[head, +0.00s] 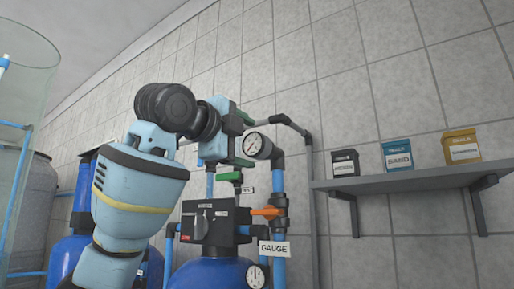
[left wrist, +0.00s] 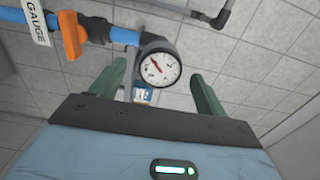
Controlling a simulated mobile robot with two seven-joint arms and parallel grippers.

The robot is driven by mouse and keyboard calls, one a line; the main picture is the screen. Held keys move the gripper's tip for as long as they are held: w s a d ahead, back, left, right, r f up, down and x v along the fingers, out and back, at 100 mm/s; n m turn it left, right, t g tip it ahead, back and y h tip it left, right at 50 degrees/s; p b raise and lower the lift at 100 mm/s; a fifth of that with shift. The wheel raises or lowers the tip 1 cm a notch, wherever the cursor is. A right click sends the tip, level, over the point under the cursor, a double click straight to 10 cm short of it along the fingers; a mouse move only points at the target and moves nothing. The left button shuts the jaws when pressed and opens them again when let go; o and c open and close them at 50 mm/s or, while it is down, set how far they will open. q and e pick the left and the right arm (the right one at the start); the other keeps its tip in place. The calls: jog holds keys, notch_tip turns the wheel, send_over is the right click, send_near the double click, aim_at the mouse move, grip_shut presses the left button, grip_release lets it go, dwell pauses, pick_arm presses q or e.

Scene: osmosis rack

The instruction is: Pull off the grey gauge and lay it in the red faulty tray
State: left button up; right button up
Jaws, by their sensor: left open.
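A round gauge (head: 257,145) with a white face and dark grey rim sits on a dark pipe elbow in the head view. It also shows in the left wrist view (left wrist: 160,68), still on its fitting. My left gripper (head: 241,140) is open, its green fingers just left of this gauge in the head view. In the left wrist view, the gripper's fingers (left wrist: 158,82) stand on either side of the gauge, apart from it. A second gauge (head: 257,275) shows low in the head view. The red faulty tray and my right gripper are not in view.
An orange valve handle (head: 266,212) and a white GAUGE sign (head: 273,248) are below the gauge on the blue pipe. Blue tanks (head: 210,273) stand below. A grey wall shelf (head: 405,180) with three small boxes is to the right.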

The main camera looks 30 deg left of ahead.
aim_at(252, 144)
pick_arm(q)
jog(key=shift+w+d, duration=0.15)
jog(key=shift+w, duration=1.4)
jog(key=c, duration=1.3)
jog(key=shift+s+a, duration=0.15)
jog(key=shift+s, duration=1.4)
jog(key=shift+s+a, duration=0.1)
jog(key=shift+s, duration=1.4)
